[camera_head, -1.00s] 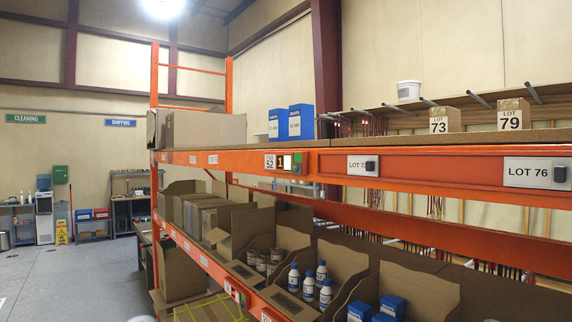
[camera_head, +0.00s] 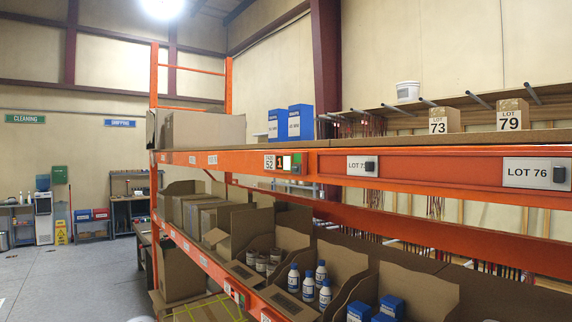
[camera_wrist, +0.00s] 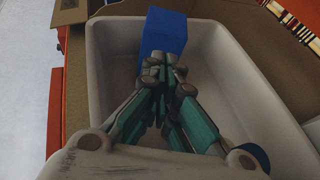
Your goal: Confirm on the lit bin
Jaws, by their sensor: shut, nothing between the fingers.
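A small pick module (camera_head: 287,163) is on the orange beam beside the label 52 (camera_head: 269,162). It has a dark display with an orange digit, a bright pale panel and a green part at its right. Two blue boxes (camera_head: 300,123) stand on the shelf above it. My gripper (camera_wrist: 160,66) shows only in the wrist view, shut with its fingers together, above a white tote (camera_wrist: 252,80). A blue box (camera_wrist: 166,30) is in the tote just beyond the fingertips. I cannot tell whether they touch it. The gripper is not in the head view.
The lower shelf holds open cardboard bins with white-and-blue bottles (camera_head: 308,284), cans (camera_head: 262,262) and blue boxes (camera_head: 376,309). LOT 73 (camera_head: 445,120) and LOT 79 (camera_head: 512,115) cartons and a white bucket (camera_head: 407,91) are up top. Open floor (camera_head: 70,280) lies at the left.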

